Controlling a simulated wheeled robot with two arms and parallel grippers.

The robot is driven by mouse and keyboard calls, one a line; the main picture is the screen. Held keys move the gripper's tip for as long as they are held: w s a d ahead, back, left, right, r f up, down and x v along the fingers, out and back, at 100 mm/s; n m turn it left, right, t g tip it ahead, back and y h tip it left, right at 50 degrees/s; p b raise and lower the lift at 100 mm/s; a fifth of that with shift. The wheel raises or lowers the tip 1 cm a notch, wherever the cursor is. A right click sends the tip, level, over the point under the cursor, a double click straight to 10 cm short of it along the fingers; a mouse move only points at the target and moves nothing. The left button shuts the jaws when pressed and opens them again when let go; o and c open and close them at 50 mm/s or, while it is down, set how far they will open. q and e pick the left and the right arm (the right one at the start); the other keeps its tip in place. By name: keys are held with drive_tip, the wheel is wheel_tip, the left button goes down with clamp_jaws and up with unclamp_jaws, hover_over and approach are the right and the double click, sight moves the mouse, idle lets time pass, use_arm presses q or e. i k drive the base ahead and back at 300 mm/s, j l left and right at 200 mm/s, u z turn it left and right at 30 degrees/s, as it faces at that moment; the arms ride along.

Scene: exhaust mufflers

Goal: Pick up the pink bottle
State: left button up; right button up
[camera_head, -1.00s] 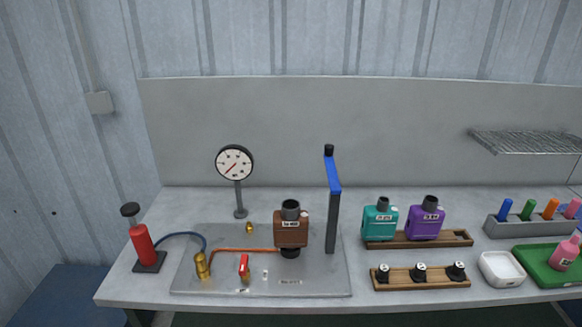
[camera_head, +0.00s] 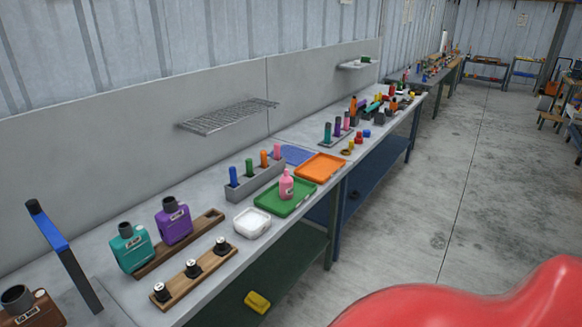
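The pink bottle (camera_head: 286,185) stands upright on a green tray (camera_head: 270,208) on the workbench, near its front edge. It has a small pink neck and a pale label. Neither of my grippers shows in the head view. Nothing touches the bottle except the tray under it.
A white dish (camera_head: 252,223) is left of the green tray. A grey rack (camera_head: 258,180) with several coloured cylinders stands behind it, and an orange tray (camera_head: 319,167) lies beyond. Purple (camera_head: 173,222) and teal (camera_head: 131,248) mufflers sit nearer. Open floor (camera_head: 440,190) lies to the right.

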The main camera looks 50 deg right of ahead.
sight(286, 183)
drive_tip(key=z, duration=1.55)
drive_tip(key=i+l, duration=1.9)
drive_tip(key=i, duration=0.15)
